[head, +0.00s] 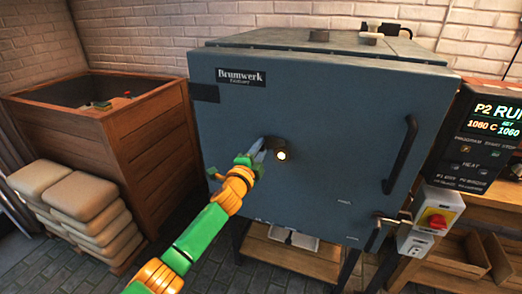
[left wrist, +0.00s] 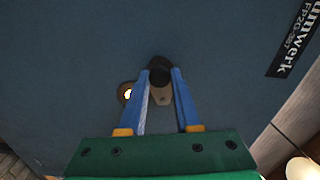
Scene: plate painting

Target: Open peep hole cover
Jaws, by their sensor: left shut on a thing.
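The blue-grey kiln (head: 330,110) stands in the middle of the head view with its front facing me. A glowing yellow-white peep hole (head: 281,155) shows in the kiln front. The dark peep hole cover (head: 273,143) sits just above and left of the glow. My left gripper (head: 262,150) reaches it from the lower left. In the left wrist view, its blue fingers (left wrist: 160,85) are shut on the dark cover (left wrist: 160,68). The bright hole (left wrist: 128,94) shows uncovered just left of the fingers. My right gripper is in neither view.
A kiln door handle (head: 401,155) and a lower latch (head: 390,220) are on the right of the front. A control panel (head: 487,140) and a red switch box (head: 435,221) stand further right. A wooden crate (head: 110,130) and stacked sacks (head: 85,210) stand left.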

